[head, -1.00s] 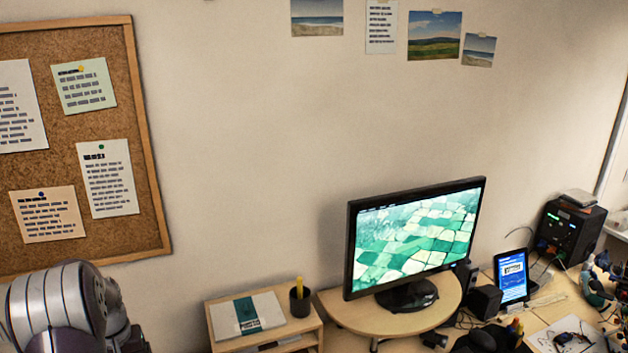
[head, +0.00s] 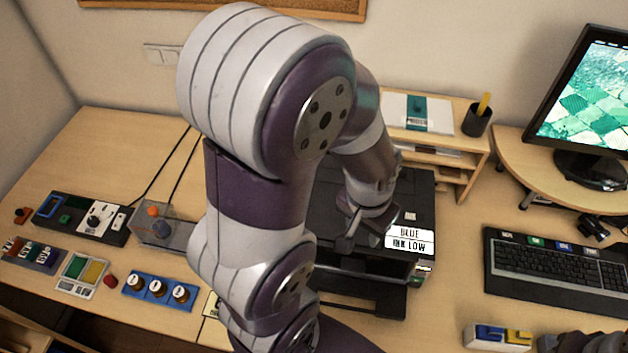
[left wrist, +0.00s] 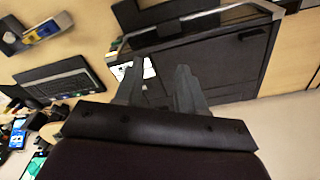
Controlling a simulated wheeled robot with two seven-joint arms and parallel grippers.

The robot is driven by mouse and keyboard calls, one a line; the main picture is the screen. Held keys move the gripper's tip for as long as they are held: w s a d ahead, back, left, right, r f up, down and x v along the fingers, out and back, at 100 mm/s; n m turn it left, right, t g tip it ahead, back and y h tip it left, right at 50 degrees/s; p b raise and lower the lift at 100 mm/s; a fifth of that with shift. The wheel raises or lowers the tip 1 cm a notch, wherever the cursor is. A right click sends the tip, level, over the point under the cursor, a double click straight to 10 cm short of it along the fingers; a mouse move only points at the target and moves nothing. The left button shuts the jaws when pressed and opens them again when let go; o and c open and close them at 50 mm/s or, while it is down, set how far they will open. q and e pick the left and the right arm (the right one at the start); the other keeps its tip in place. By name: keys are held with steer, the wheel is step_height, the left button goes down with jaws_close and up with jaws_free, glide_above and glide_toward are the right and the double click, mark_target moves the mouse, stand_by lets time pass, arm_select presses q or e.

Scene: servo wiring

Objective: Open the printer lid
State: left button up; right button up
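The black printer (head: 418,197) stands on the desk, largely covered by my left arm in the head view. Its lid looks shut. A white label reading "BLUE INK LOW" (head: 409,240) sits at its front right corner. My left gripper (head: 352,232) is over the printer's top, close to the label's left side. In the left wrist view, the two fingers of the left gripper (left wrist: 158,70) are apart with nothing between them, pointing at the dark printer lid (left wrist: 212,65). Whether they touch it cannot be told.
A keyboard (head: 555,268) lies right of the printer, with a monitor (head: 590,110) behind it. A wooden shelf (head: 450,150) stands behind the printer. Left are a control box (head: 88,218), a clear bin (head: 165,230) and a blue knob panel (head: 160,290). The back left desk is clear.

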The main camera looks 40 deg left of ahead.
arm_select(q)
steer(key=s+a+f+n+g+b, duration=0.1)
steer(key=a+f+n+b, duration=0.1)
steer(key=a+n, duration=0.9)
steer(key=s+a+f+n+b, duration=0.2)
steer(key=a+f+n, duration=0.1)
steer(key=a+n, duration=0.8)
steer(key=shift+n, duration=0.7)
steer(key=f, duration=0.4)
steer(key=d+f, duration=0.1)
steer(key=f, duration=0.7)
steer(key=shift+w+d, duration=0.25)
steer(key=shift+d, duration=0.1)
steer(key=shift+r, duration=0.1)
jaws_close()
